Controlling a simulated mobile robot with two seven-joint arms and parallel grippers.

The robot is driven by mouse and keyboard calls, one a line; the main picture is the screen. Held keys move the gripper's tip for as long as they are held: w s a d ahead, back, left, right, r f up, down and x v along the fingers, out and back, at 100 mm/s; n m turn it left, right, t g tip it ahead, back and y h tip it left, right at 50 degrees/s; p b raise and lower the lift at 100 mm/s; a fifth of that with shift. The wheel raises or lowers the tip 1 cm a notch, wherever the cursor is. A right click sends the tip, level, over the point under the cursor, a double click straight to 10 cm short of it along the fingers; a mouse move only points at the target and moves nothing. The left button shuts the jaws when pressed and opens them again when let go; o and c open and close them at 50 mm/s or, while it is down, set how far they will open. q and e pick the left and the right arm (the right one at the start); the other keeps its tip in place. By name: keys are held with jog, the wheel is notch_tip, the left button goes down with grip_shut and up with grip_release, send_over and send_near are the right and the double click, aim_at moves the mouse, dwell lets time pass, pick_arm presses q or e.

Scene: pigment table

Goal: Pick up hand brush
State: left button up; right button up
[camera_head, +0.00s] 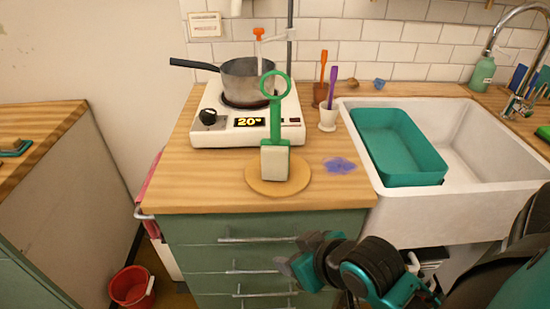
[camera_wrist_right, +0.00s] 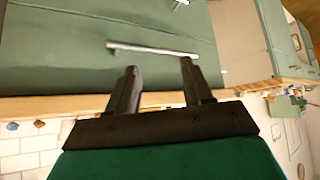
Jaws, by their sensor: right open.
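The hand brush, with a green ring-ended handle (camera_head: 275,115) and a pale block-shaped head (camera_head: 275,163), stands upright on a round wooden board (camera_head: 252,182) near the counter's front edge. My right gripper (camera_head: 297,253) is below and in front of the counter edge, before the green drawers, apart from the brush. In the right wrist view its two dark fingers (camera_wrist_right: 158,68) are spread with nothing between them. The brush does not show in that view. My left gripper is not in view.
A hotplate (camera_head: 255,133) with a saucepan (camera_head: 243,80) stands behind the brush. To the right are a purple powder patch (camera_head: 340,165), a white cup (camera_head: 328,118) and a sink (camera_head: 475,145) with a teal basin (camera_head: 395,150). A drawer handle (camera_wrist_right: 150,50) lies beyond my right fingers.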

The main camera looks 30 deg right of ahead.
jog(key=w+d+r+m+t, duration=0.1)
jog(key=w+d+r+t, duration=0.3)
jog(key=r, duration=0.3)
jog(key=m+t+h, duration=0.1)
jog(key=t+h, duration=0.1)
jog(key=t, duration=0.4)
send_near(278, 132)
jog(key=shift+w+d+r, duration=0.1)
jog(key=shift+w+d, duration=0.05)
jog(key=shift+w, duration=1.7)
jog(key=shift+w+d+r, duration=0.1)
jog(key=shift+w+d, duration=0.05)
jog(key=shift+w, duration=1.7)
jog(key=shift+w+d, duration=0.2)
jog(key=shift+w, duration=1.7)
grip_shut()
